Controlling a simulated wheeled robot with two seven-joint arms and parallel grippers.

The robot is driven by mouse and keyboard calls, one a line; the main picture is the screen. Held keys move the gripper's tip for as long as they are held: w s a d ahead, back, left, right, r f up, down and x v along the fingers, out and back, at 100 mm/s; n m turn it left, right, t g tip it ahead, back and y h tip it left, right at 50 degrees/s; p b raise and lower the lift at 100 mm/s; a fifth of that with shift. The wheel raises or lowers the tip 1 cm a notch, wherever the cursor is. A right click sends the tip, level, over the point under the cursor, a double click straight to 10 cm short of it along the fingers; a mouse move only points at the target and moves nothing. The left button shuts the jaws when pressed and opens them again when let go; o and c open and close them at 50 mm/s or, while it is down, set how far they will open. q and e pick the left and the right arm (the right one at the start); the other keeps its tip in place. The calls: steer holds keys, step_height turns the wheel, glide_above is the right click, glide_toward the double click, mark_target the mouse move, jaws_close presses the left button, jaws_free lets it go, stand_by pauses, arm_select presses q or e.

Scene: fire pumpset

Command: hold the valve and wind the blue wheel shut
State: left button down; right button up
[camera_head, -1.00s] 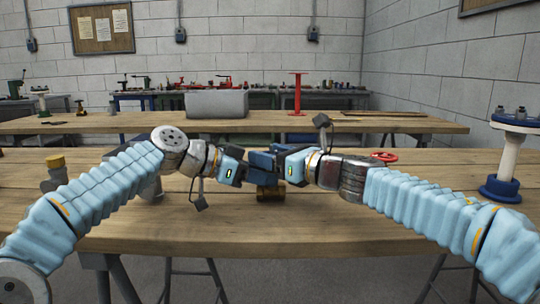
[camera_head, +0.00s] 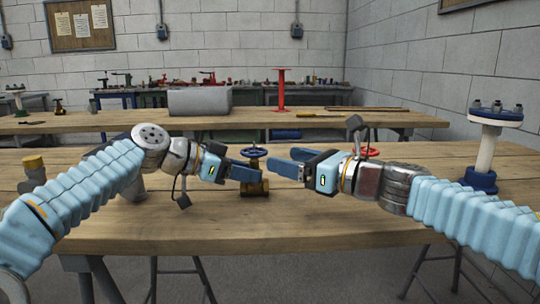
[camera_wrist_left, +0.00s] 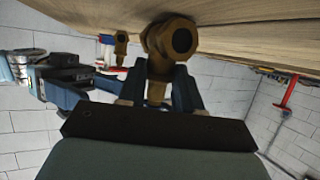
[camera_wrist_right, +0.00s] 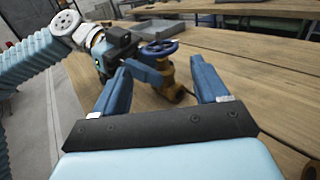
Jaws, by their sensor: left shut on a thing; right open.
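A brass valve (camera_head: 256,188) with a blue wheel (camera_head: 253,152) on top stands upright at the middle of the near table. My left gripper (camera_head: 257,175) is shut on the valve body just below the wheel. In the left wrist view the brass body (camera_wrist_left: 172,42) shows upside down between the fingers, with its pipe opening facing the camera. My right gripper (camera_head: 285,162) is open and empty, just right of the wheel and apart from it. In the right wrist view the blue wheel (camera_wrist_right: 158,48) lies ahead, between and beyond the open fingers.
A red handwheel (camera_head: 370,150) sits behind my right wrist. A white and blue flanged post (camera_head: 485,150) stands at the right, and a yellow-capped fitting (camera_head: 33,168) at the left. The front of the near table is clear. A second table (camera_head: 340,120) stands behind.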

mark_target(265, 154)
steer(key=shift+v, duration=1)
steer(key=x, duration=1.1)
steer(key=shift+w+a, duration=0.1)
steer(key=shift+c, duration=0.4)
